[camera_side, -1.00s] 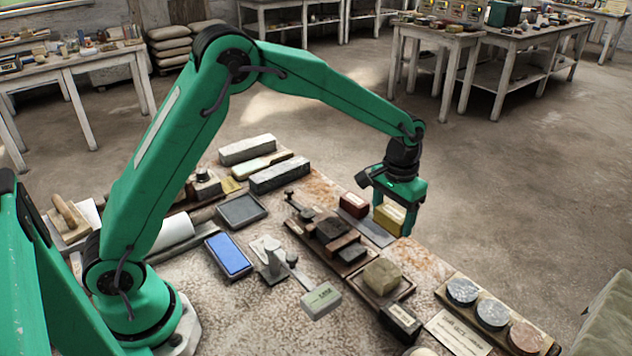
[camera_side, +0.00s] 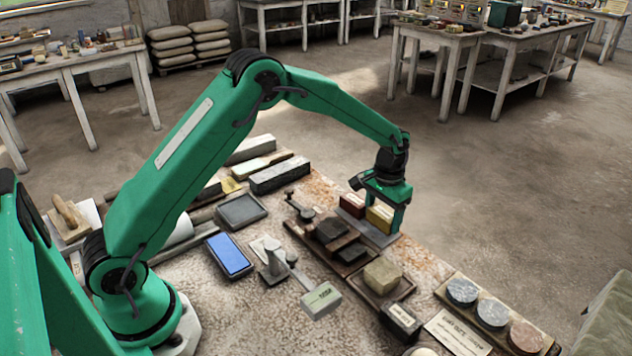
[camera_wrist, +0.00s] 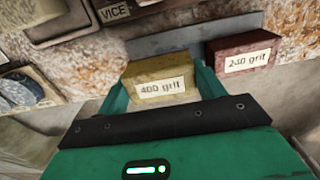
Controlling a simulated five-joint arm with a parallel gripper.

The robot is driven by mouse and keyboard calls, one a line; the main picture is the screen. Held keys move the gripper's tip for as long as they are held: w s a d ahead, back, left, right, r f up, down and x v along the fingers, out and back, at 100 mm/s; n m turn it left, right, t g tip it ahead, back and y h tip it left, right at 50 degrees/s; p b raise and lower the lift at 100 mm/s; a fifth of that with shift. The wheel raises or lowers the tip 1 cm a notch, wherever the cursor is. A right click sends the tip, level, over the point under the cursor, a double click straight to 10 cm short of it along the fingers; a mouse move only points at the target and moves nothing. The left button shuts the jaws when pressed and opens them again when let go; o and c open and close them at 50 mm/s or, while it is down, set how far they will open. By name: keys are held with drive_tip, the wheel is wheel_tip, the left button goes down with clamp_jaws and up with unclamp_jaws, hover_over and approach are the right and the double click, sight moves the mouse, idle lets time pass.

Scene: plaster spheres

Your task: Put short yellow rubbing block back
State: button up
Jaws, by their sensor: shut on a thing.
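The short yellow block (camera_side: 380,215) is between the fingers of my gripper (camera_side: 384,219), which is shut on it. In the wrist view the yellow block (camera_wrist: 160,78) shows a white "400 grit" label. The dark red block (camera_side: 352,205) with a "240 grit" label stands just left of it in the side view, and right of it in the wrist view (camera_wrist: 243,55). The yellow block is over or on the grey strip (camera_side: 384,240); I cannot tell whether its underside touches.
The table edge is just behind my gripper.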

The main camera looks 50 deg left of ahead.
sight(383, 212)
drive_tip(key=shift+f, duration=1.1)
drive_tip(key=shift+f, duration=0.2)
drive_tip(key=o, duration=0.8)
drive_tip(key=shift+c, duration=0.2)
drive_tip(key=shift+r, duration=0.1)
wheel_tip(383, 212, up, 12)
drive_tip(key=shift+f, duration=0.15)
drive_tip(key=shift+r, duration=0.25)
